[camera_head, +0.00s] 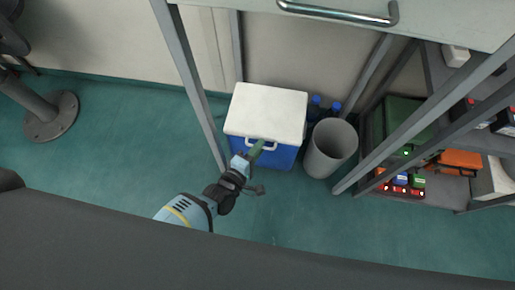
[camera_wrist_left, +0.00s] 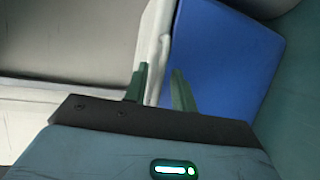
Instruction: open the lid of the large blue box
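The large blue box (camera_head: 280,157) stands on the floor in the head view, with its white lid (camera_head: 266,108) down flat on top. A white handle (camera_head: 262,146) runs along its near side, just under the lid edge. My left gripper (camera_head: 257,149) reaches this handle from the near side. In the left wrist view, the two green fingers of my left gripper (camera_wrist_left: 158,88) stand apart. A white bar (camera_wrist_left: 155,62) shows between them, nearer the left finger, with the blue wall (camera_wrist_left: 222,55) to the right. Whether a finger touches the bar is unclear. My right gripper is out of view.
A grey bin (camera_head: 330,148) stands right of the box, with blue-capped bottles (camera_head: 315,105) behind it. A metal frame post (camera_head: 195,85) rises on the left. A shelf (camera_head: 430,195) with batteries is at right.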

